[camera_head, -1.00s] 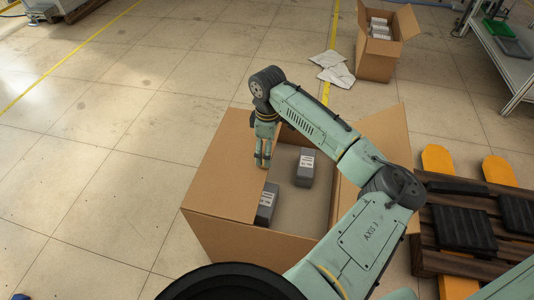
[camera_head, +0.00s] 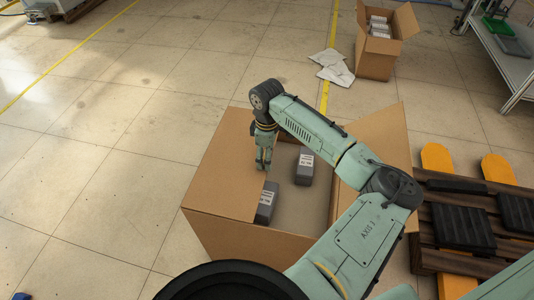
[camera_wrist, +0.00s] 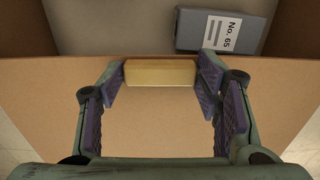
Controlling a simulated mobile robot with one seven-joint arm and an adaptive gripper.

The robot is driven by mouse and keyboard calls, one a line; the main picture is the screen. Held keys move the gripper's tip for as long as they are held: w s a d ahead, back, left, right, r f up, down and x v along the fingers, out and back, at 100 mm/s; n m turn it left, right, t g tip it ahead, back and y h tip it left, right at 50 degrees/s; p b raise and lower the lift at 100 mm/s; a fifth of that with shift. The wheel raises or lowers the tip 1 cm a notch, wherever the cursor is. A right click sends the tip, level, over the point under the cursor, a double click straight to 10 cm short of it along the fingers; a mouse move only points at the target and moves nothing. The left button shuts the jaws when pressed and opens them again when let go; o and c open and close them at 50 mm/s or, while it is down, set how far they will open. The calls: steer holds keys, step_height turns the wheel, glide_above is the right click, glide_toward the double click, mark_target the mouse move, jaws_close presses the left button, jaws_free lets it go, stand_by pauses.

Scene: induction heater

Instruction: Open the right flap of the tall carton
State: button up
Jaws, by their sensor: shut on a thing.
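A large brown carton (camera_head: 240,238) stands open on the floor below my arm. Its flap (camera_head: 220,170) on the picture's left lies roughly level over part of the opening; it fills the lower wrist view (camera_wrist: 160,130). My gripper (camera_head: 264,165) is at that flap's inner edge. In the wrist view my gripper (camera_wrist: 160,76) has its fingertips on either side of a pale yellowish block (camera_wrist: 160,73) at the edge, shut on it. The flap (camera_head: 385,140) on the picture's right stands outward, partly behind my arm.
Grey labelled blocks (camera_head: 304,168) lie inside the carton; one (camera_wrist: 215,32) is near my right fingertip. A smaller open carton (camera_head: 374,62) stands at the back. A wooden pallet (camera_head: 430,260) with black and yellow parts is at right. The floor at left is clear.

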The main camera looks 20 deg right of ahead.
steer(key=c, duration=1)
steer(key=shift+c, duration=0.2)
steer(key=shift+r, duration=0.1)
